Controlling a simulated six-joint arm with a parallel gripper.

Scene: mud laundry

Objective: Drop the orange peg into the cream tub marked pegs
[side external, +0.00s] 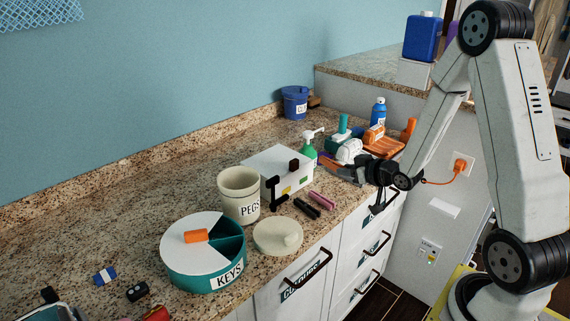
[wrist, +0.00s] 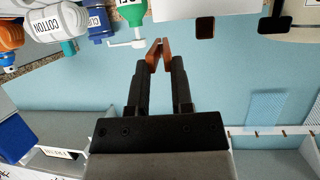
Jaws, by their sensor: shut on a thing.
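My gripper (wrist: 158,55) is shut on the orange peg (wrist: 153,52), which shows as a brownish-orange V between the fingertips in the wrist view. In the side view my gripper (side external: 345,168) is at the right of the counter, near the bottles; the held peg is hard to make out there. The cream tub marked PEGS (side external: 239,195) stands upright and open-topped at the counter's middle, well left of my gripper. Its inside bottom is hidden. What looks like its edge shows at the top right of the wrist view (wrist: 302,31).
A white box (side external: 272,166) with dark pieces stands between the tub and my gripper. A green pump bottle (side external: 308,147) is close by. A cream lid (side external: 278,237) and the teal KEYS container (side external: 205,270), with an orange block (side external: 195,236) on top, are near the tub.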

